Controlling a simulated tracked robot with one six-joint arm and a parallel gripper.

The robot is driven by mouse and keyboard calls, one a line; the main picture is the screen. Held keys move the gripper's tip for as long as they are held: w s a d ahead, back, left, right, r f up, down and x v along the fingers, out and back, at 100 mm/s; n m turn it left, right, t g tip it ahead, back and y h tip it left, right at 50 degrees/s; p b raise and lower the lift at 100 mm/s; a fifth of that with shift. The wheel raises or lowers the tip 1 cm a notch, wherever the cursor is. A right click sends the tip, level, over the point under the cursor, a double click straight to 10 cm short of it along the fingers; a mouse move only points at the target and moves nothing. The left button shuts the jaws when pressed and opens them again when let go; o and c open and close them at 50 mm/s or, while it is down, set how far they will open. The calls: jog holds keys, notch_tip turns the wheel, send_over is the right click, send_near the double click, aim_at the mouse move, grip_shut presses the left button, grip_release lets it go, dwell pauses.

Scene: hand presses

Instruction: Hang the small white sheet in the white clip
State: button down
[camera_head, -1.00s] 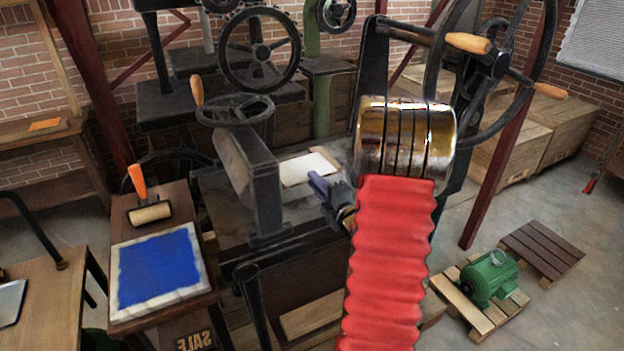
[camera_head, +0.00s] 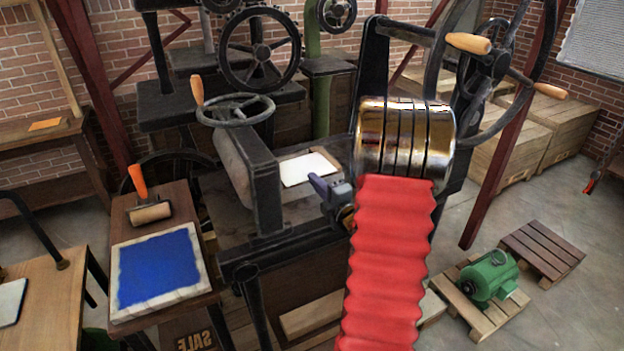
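A small white sheet (camera_head: 309,169) lies flat on a brown-edged board on the bed of the middle press, behind and left of my gripper (camera_head: 322,188). I cannot make out the white clip.
The press (camera_head: 262,190) has a black upright and handwheel left of my gripper. A blue-inked slab (camera_head: 206,283) and an orange-handled roller (camera_head: 150,212) lie on a stand at left. A green motor (camera_head: 490,277) sits on a pallet at right.

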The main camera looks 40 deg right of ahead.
notch_tip(320, 180, up, 3)
dwell(0.4)
jog(key=s+a+r, duration=0.2)
jog(key=s+r, duration=0.1)
jog(key=s, duration=0.3)
jog(key=shift+s, duration=0.4)
dwell(0.8)
dwell(0.4)
